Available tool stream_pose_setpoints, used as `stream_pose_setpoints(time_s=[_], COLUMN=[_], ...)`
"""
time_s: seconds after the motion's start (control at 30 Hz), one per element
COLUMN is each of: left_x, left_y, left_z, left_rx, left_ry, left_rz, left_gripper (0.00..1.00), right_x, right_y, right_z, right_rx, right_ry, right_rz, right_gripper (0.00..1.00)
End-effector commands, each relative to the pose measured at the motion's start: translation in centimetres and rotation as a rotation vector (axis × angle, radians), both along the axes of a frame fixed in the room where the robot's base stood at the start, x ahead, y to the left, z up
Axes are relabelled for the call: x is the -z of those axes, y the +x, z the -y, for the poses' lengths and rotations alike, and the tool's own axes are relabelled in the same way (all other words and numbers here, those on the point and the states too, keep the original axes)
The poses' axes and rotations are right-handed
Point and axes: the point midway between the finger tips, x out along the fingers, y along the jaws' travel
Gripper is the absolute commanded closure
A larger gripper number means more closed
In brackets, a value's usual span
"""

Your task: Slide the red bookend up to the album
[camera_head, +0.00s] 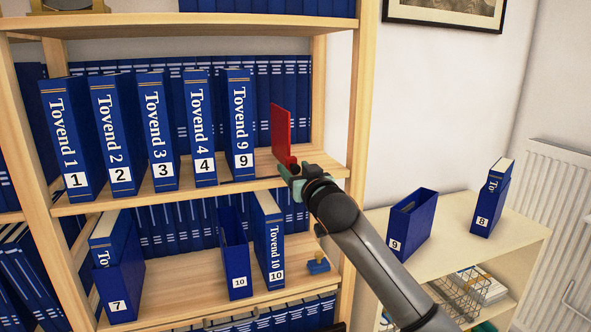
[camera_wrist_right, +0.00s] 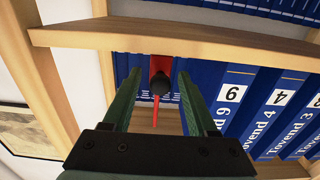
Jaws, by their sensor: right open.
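The red bookend (camera_head: 281,132) stands upright on the upper shelf, right of a row of blue albums. The nearest album, Tovend 9 (camera_head: 240,120), stands at the row's right end, with a gap between it and the bookend. My right gripper (camera_head: 290,170) is at the bookend's front lower edge. The album Tovend 9 (camera_wrist_right: 212,90) shows to the right there. My left gripper is not in view.
The shelf's right upright (camera_head: 355,110) is close to my right arm. The lower shelf holds slipcase 7 (camera_head: 120,285), empty slipcase 10 (camera_head: 236,258), album Tovend 10 (camera_head: 270,240) and a small blue object (camera_head: 318,266). Slipcases 9 (camera_head: 412,225) and 8 (camera_head: 490,205) stand on a low cabinet.

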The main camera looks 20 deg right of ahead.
Motion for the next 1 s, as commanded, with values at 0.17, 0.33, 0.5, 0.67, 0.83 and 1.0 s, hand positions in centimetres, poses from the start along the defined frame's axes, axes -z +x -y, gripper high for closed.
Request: stream_pose_setpoints(time_s=[0.17,0.33,0.5,0.67,0.83,1.0], left_x=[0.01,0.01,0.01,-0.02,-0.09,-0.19], left_y=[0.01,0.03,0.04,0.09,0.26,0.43], left_z=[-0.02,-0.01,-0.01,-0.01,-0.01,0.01], left_rx=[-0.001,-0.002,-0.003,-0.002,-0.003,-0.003], left_ry=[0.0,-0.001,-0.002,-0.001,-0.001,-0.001], left_rz=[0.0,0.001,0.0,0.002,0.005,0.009], left_gripper=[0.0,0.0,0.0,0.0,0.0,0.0], right_x=[0.0,0.01,0.01,0.02,0.03,0.04], right_y=[0.03,0.01,0.0,0.0,0.0,0.0], right_z=[-0.04,-0.04,-0.04,-0.04,-0.03,-0.03], right_rx=[-0.001,-0.001,-0.001,0.0,0.0,0.0], right_ry=[0.0,0.0,0.0,0.0,0.0,0.0], right_rz=[0.0,0.0,0.0,0.0,0.0,-0.001], right_gripper=[0.41,0.54,0.73,0.91,1.0,1.0])
